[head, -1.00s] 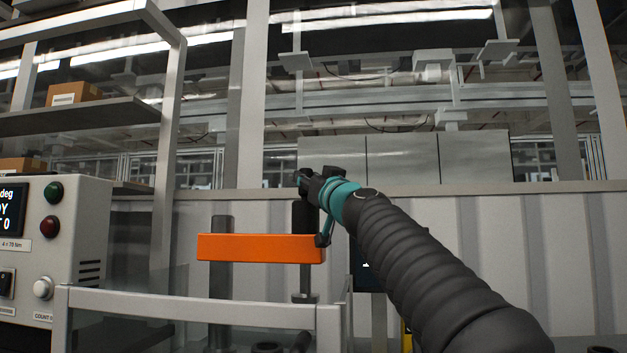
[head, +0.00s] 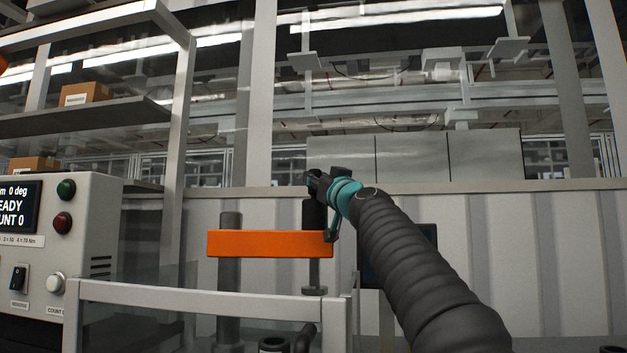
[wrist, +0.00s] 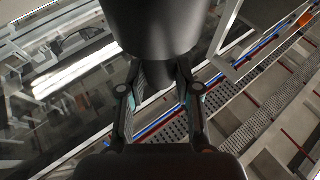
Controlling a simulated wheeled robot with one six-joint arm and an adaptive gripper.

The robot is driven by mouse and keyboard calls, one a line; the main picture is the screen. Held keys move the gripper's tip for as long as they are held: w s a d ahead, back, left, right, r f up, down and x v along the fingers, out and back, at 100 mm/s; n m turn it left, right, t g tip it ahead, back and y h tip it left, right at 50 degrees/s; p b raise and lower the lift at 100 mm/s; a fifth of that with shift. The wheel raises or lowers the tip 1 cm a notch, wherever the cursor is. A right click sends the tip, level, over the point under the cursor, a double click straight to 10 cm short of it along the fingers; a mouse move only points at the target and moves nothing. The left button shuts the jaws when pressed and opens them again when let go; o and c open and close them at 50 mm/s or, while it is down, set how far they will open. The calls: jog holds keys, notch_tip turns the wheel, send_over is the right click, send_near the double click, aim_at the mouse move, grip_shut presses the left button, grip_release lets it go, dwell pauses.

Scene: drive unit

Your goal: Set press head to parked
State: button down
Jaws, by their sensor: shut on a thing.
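The press head is a black cylinder (head: 314,215) at the right end of an orange bar (head: 265,243), with a thinner rod and a small foot below it. The bar reaches left to a dark upright post (head: 229,285) and sits level. My gripper (head: 314,180) is at the top of the black cylinder, above the bar, and is shut on it. The exact finger contact is partly hidden.
A grey guard frame (head: 200,297) with clear panels stands in front of the press. A control box (head: 75,245) with a screen and buttons is at the left, below shelves holding cardboard boxes (head: 86,94). A dark screen (head: 400,262) is partly behind my arm.

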jog(key=c, duration=1.1)
grip_release()
jog(key=shift+w+d, duration=0.1)
jog(key=shift+d, duration=0.2)
jog(key=shift+o, duration=1.4)
jog(key=shift+d, duration=0.2)
jog(key=shift+a, duration=0.2)
jog(key=shift+a, duration=0.1)
jog(key=shift+s, duration=0.2)
jog(key=v, duration=1.2)
jog(key=shift+w, duration=0.1)
